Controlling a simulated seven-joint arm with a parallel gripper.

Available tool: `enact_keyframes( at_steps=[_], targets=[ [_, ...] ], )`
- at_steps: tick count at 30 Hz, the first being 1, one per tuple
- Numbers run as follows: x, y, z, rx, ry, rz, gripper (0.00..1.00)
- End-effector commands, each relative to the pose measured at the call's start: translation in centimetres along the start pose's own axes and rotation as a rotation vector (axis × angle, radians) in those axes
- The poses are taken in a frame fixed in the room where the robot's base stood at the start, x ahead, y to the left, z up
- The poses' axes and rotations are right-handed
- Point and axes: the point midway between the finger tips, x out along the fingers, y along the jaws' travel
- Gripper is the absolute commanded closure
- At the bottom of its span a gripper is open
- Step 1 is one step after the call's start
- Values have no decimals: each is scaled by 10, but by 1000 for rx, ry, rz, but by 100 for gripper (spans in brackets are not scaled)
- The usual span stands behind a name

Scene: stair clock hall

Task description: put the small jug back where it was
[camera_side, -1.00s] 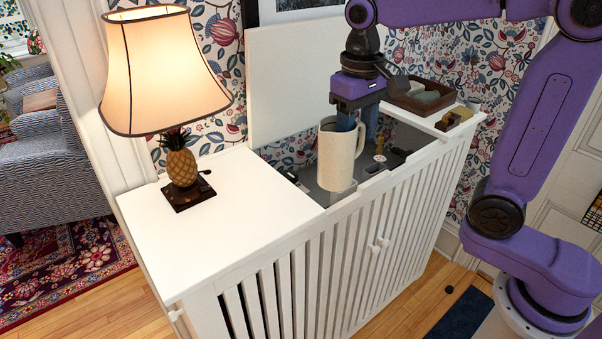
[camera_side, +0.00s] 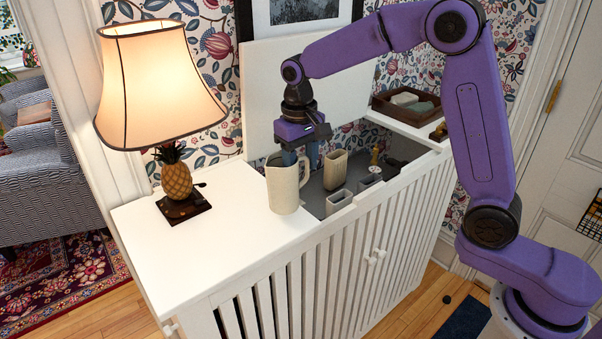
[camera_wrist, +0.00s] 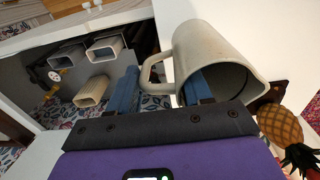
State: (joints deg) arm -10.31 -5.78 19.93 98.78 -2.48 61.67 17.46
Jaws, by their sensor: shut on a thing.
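The small jug (camera_side: 283,190) is cream-coloured, with a handle and a spout, and looks upright in the side view. It hangs from my gripper (camera_side: 301,158) at the inner right edge of the cabinet's white left top (camera_side: 215,225). I cannot tell whether its base touches the top. In the wrist view my gripper (camera_wrist: 160,88) has its blue fingers on either side of the jug's handle side, and the jug (camera_wrist: 215,55) shows its open mouth.
A lit lamp (camera_side: 160,85) with a pineapple base stands on the left top. Several small beige open containers (camera_side: 335,169) and a brass piece stand in the cabinet's open well. A brown tray (camera_side: 407,104) sits on the right top. The front of the left top is clear.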

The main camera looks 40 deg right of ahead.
Motion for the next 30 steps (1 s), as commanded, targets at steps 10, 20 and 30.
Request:
enact_keyframes(
  at_steps=[10,20,30],
  targets=[
    [30,-1,0,0,1,0,100],
    [33,-1,0,0,0,0,100],
    [33,-1,0,0,0,0,25]
  ],
)
